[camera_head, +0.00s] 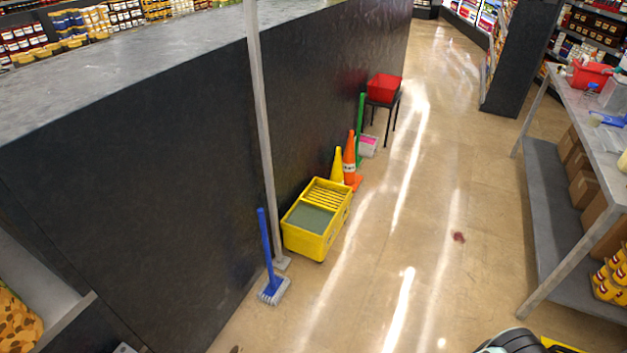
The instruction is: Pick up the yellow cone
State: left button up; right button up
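The yellow cone (337,164) stands upright on the floor against the dark counter wall. It is just behind the yellow mop bucket (318,240), which hides its lower part. An orange cone (350,154) with a pale band stands close at its right. Neither of my grippers can be made out in the head view. A dark rounded part shows at the bottom edge, right of centre, and I cannot tell what it is.
A blue brush (266,248) leans by a grey post (263,120) in front of the bucket. Beyond the cones are a green-handled tool (361,120) and a red bin (383,87) on a dark stand. A metal table (560,190) is at right. The middle aisle is mostly clear.

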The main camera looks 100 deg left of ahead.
aim_at(336, 174)
jog(key=u, duration=3.25)
